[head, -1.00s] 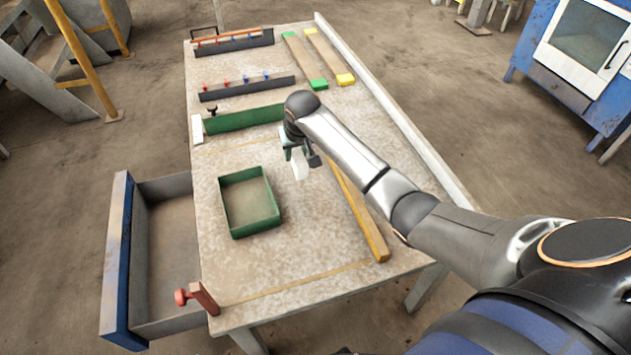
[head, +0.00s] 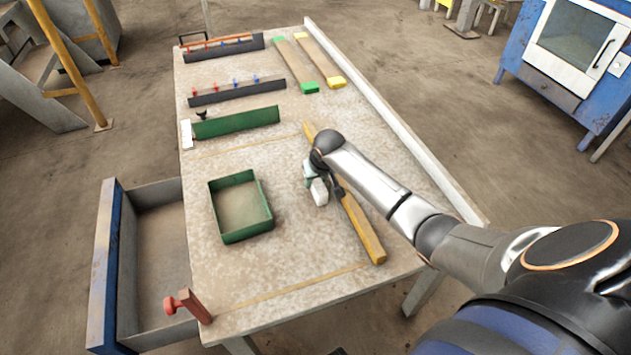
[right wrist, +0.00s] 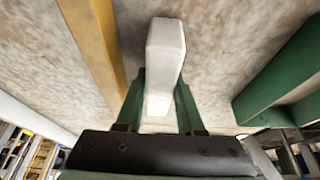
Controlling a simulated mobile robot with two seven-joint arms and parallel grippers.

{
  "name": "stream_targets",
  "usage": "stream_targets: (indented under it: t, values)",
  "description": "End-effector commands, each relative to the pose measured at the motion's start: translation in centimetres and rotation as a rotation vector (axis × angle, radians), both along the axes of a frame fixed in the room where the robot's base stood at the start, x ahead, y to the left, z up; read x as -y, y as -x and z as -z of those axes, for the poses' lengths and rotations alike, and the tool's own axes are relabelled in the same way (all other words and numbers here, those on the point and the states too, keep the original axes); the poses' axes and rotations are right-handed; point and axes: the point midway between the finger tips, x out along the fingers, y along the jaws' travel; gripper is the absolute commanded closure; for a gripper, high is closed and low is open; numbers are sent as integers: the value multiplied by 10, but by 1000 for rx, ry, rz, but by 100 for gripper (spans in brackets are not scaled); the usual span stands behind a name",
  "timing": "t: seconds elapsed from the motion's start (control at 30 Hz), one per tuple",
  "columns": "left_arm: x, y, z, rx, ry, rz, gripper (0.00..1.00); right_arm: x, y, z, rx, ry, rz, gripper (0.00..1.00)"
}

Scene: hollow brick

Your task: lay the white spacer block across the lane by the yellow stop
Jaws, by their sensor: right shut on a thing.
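The white spacer block (head: 319,192) is held by my right gripper (head: 310,176) over the right half of the table. In the right wrist view the block (right wrist: 166,55) sits between the two green fingers (right wrist: 160,98), sticking out past their tips. A wooden bar (head: 362,228) lies just right of the block. At the far end of the table are two wooden strips, one with a yellow end block (head: 336,82), the yellow stop as far as I can tell, and one with a green end block (head: 310,87). My left gripper is not in view.
A green open tray (head: 247,236) stands left of the gripper. A green upright bar (head: 236,122), with a white piece (head: 186,134) at its left end, and dark pegged racks (head: 240,91) lie beyond. A red clamp (head: 188,304) is at the near left corner. A pale rail (head: 400,130) edges the right side.

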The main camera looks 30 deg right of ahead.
Motion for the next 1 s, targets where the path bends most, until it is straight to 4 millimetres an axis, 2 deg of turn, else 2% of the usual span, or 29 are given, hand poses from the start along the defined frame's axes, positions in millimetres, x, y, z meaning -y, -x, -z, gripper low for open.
stream_targets:
  t: [0.17, 0.2, 0.43, 0.77, 0.87, 1.0]
  values:
    - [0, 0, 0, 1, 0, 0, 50, 0, 0, 2, 0, 0, 0, 100]
    - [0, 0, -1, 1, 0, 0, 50, 0, 0, 2, 0, 0, 0, 59]
    - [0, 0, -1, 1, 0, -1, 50, 0, 0, 2, 0, 0, 0, 33]
    - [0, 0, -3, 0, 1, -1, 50, -1, 0, -4, 0, 0, -1, 33]
    - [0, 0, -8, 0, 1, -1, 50, -2, 4, -16, 2, 0, -2, 33]
    - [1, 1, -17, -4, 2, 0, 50, -4, 14, -40, 2, 0, -1, 33]
